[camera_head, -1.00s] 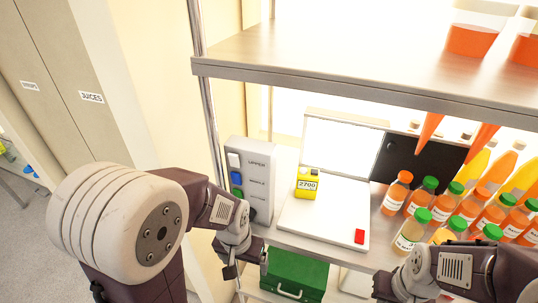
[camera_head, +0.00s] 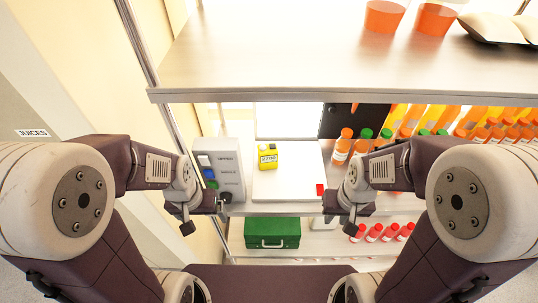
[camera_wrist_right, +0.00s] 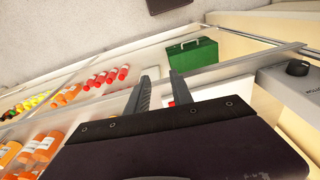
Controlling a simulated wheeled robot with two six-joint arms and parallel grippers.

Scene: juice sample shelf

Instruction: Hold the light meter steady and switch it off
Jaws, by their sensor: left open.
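The light meter is a small yellow box (camera_head: 267,156) with a dark-lettered display reading 2700. It stands upright on the white panel of the light box (camera_head: 284,182) on the middle shelf. My left gripper (camera_head: 204,217) is open and empty, in front of the shelf edge, left of and nearer than the meter. My right gripper (camera_head: 342,215) is open and empty, in front of the shelf edge to the right of the meter. Its two spread fingers show in the right wrist view (camera_wrist_right: 160,92); the meter is not seen there.
A grey control box (camera_head: 230,156) with coloured switches stands left of the meter. Orange juice bottles (camera_head: 343,147) stand to the right. The upper shelf (camera_head: 250,65) overhangs the back. A green case (camera_head: 272,232) and red-capped bottles (camera_head: 374,232) sit below.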

